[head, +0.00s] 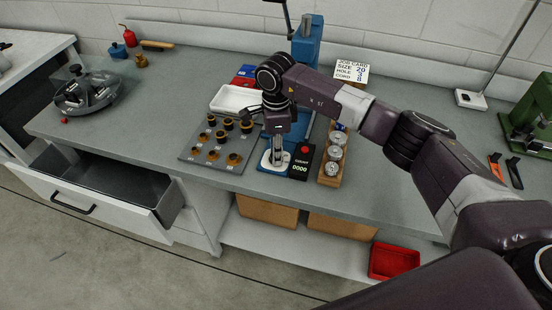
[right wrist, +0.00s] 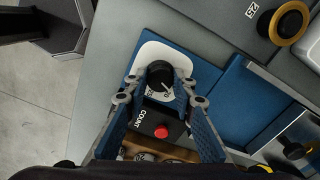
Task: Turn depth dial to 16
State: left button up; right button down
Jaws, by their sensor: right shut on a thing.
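The depth dial (right wrist: 159,73) is a dark round knob with a white pointer line, on a white rounded plate (right wrist: 178,52). Numbers that look like 20 and 25 show on its near side; the exact setting is hard to read. My right gripper (right wrist: 160,90) has its two fingers on either side of the knob and is shut on it. In the head view my right gripper (head: 278,150) points down at the foot of the blue press (head: 307,42) and hides most of the dial. My left gripper is not in view.
A black counter box with a red button (right wrist: 161,132) sits right beside the fingers. A panel of dark and orange knobs (head: 205,158) lies to the left, a wooden gauge rack (head: 329,180) to the right. An open drawer (head: 100,190) juts out in front.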

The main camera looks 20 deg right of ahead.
jog(key=n+b, duration=0.3)
jog(key=shift+f, duration=0.15)
jog(key=shift+n+b, duration=0.55)
jog(key=shift+n, duration=0.05)
jog(key=shift+r, duration=0.2)
jog(key=c, duration=1.6)
grip_release()
jog(key=shift+r, duration=0.2)
notch_tip(320, 180, up, 12)
jog(key=shift+f, duration=0.2)
